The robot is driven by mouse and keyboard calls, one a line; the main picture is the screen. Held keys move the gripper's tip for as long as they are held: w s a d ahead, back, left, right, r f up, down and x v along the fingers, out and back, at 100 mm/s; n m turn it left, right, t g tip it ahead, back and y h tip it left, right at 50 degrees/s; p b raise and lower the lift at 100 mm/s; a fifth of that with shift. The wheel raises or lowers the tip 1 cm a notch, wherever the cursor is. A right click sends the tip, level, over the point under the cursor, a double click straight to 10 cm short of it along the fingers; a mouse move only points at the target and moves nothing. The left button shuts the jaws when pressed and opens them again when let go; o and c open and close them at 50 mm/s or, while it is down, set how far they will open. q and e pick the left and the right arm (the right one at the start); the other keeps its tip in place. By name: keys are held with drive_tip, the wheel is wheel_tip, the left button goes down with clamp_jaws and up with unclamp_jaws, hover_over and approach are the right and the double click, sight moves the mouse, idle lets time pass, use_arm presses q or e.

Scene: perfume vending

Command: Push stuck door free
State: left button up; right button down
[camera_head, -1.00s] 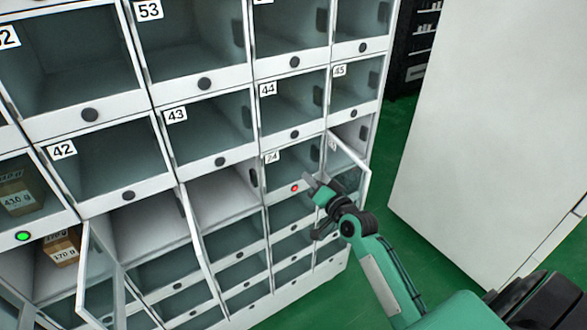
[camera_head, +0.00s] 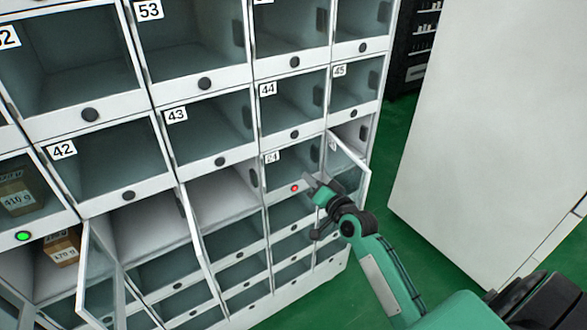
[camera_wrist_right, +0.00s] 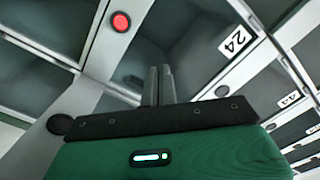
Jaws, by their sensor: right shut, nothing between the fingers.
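The door numbered 24 (camera_head: 290,167) is a glass locker door with a white frame and a red light (camera_head: 294,188) at its lower edge. It looks closed. In the right wrist view the red light (camera_wrist_right: 121,21) and the 24 label (camera_wrist_right: 235,40) also show. My right gripper (camera_head: 308,181) is shut and empty, with its tips close to this door's lower right part. In the right wrist view its fingers (camera_wrist_right: 160,84) point at the glass; I cannot tell whether they touch it. My left gripper is not in view.
An open glass door (camera_head: 349,160) stands out right beside my right gripper. More doors hang open at lower left (camera_head: 97,270) and in the middle (camera_head: 197,240). A brown box (camera_head: 64,247) sits in a lower left compartment. A white panel (camera_head: 490,120) stands at right; green floor lies between.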

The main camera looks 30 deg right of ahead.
sight(299, 169)
drive_tip(key=shift+w, duration=0.25)
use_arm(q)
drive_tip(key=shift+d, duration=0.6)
use_arm(e)
drive_tip(key=shift+w, duration=0.15)
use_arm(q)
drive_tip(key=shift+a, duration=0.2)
use_arm(e)
drive_tip(key=shift+w, duration=0.2)
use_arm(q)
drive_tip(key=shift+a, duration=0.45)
use_arm(e)
drive_tip(key=shift+w, duration=0.4)
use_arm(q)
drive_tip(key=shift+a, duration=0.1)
use_arm(e)
drive_tip(key=shift+w, duration=0.1)
drive_tip(key=shift+w+a, duration=0.1)
drive_tip(key=shift+w, duration=0.2)
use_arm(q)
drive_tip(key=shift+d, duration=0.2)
use_arm(e)
drive_tip(key=shift+w, duration=0.1)
